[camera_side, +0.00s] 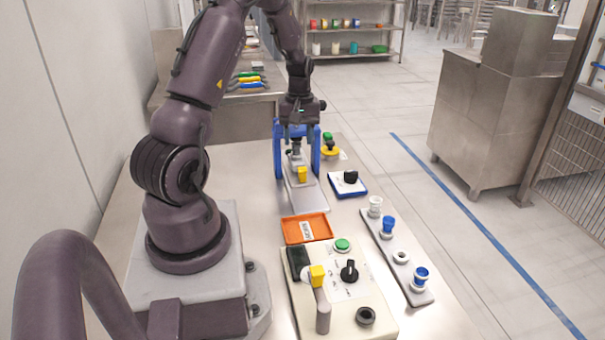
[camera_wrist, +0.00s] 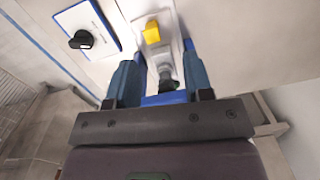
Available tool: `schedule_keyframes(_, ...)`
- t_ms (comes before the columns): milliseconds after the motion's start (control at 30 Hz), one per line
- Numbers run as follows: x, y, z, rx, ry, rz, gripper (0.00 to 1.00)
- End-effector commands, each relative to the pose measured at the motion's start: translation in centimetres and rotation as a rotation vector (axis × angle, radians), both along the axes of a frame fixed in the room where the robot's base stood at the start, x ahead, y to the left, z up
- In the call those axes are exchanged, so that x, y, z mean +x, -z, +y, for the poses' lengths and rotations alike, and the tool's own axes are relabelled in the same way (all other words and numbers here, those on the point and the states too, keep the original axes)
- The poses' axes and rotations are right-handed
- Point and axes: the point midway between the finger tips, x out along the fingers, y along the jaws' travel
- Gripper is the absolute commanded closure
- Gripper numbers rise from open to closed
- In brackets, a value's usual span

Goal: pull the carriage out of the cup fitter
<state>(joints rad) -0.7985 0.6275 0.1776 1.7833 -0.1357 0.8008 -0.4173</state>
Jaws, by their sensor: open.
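The cup fitter appears to be the pale grey plate fixture (camera_side: 308,198) on the bench below my gripper. It carries a yellow block (camera_side: 302,173), which also shows in the wrist view (camera_wrist: 151,32). A grey and dark upright part (camera_wrist: 166,80) stands behind the block; I cannot tell which of these is the carriage. Nothing is held.
In front are an orange tray (camera_side: 306,229), a control box (camera_side: 340,300) and a grey rack with cups (camera_side: 412,280).

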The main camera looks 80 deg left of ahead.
Motion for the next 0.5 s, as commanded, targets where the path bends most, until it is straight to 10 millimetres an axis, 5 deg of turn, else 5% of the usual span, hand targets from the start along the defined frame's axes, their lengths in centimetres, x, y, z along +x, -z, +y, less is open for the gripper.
schedule_keyframes(67,1.3,-0.9,1.5,0.046,-0.073,-0.037,0.53)
schedule_keyframes(233,1.3,0.0,1.3,0.044,-0.117,-0.036,0.53)
schedule_keyframes(500,1.3,5.1,1.2,0.04,-0.114,-0.033,0.53)
